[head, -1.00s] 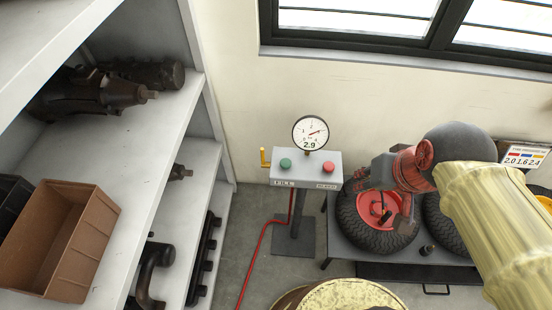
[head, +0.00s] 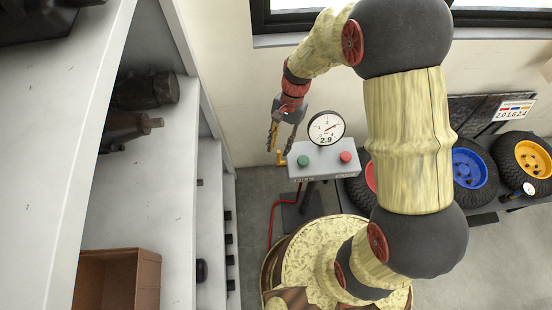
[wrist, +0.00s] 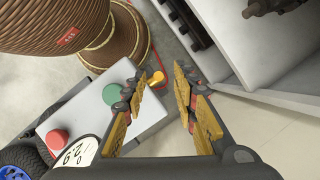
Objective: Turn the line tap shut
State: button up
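The line tap (head: 281,157) is a small yellow lever on the left side of the grey inflator box (head: 325,160). In the wrist view the tap (wrist: 157,80) shows in the gap between my fingertips, nearer the left finger. My gripper (head: 281,141) points down just above the tap. Its yellow-padded fingers are open, also in the wrist view (wrist: 161,76), with nothing held. I cannot tell whether a finger touches the tap. The lever's full angle is partly hidden by the fingers.
The box carries a green button (head: 303,160), a red button (head: 345,157) and a round gauge (head: 326,128) reading 2.9. A red hose (head: 272,215) runs down to the floor. Grey shelves (head: 208,200) stand on the left. Wheels, one blue (head: 468,168), lie on the right.

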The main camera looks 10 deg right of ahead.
aim_at(278, 156)
jog(key=b+x, duration=0.2)
jog(key=x, duration=0.5)
jog(key=shift+d+f, duration=0.1)
jog(key=shift+f, duration=0.1)
jog(key=shift+c, duration=0.4)
grip_shut()
dwell(0.4)
